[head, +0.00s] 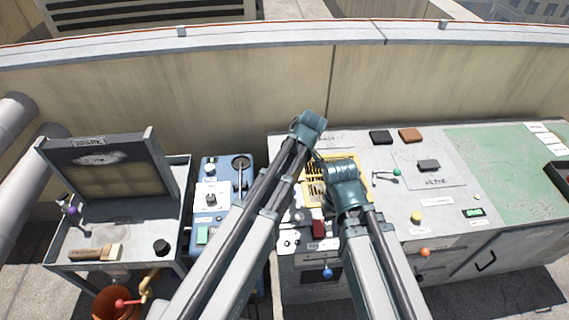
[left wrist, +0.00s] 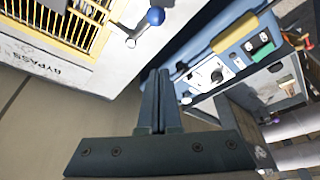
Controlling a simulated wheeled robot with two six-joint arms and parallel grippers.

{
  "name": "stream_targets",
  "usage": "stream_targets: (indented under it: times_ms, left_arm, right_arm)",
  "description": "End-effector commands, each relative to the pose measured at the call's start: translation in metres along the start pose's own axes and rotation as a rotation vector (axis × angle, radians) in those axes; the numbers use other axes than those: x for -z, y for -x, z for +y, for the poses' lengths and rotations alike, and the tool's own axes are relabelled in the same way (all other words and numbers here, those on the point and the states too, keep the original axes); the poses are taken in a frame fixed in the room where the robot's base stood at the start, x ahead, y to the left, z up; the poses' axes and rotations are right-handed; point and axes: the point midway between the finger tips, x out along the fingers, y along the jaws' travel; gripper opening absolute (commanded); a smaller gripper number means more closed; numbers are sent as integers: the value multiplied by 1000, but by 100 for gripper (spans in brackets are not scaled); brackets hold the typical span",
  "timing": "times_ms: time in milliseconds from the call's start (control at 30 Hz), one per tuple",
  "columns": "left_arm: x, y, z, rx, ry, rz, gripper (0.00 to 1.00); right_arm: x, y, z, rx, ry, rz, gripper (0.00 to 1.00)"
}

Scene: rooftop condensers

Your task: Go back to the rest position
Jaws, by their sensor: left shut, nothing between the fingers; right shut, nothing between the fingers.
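My left arm reaches in from the lower left of the head view, its teal wrist (head: 308,126) high over the back of the benches. In the left wrist view my left gripper (left wrist: 158,78) is shut, its two dark fingers together and empty. My right gripper (head: 346,188) is at the end of the arm rising from the bottom of the head view, over the left part of the grey bench. It is shut with nothing held; its fingertips are mostly hidden by the wrist.
The grey bench (head: 450,205) carries a yellow grille (head: 316,190), a black block (head: 380,137), a brown block (head: 411,135) and a green mat (head: 500,165). A blue unit (head: 212,170) and a cart with a brush (head: 95,253) stand left. A parapet wall (head: 230,95) runs behind.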

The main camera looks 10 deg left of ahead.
Motion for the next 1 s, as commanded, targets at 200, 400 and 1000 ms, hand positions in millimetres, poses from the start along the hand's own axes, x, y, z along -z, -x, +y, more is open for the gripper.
stream_targets:
  times_ms: [200,400,1000]
  left_arm:
    - [0,1,0,0,0,0,0]
    - [0,1,0,0,0,0,0]
    - [-99,26,-104,-43,-925,-191,0]
  right_arm:
    - [0,0,0,0,0,0,0]
    - [0,1,0,0,0,0,0]
    - [0,1,0,0,0,0,0]
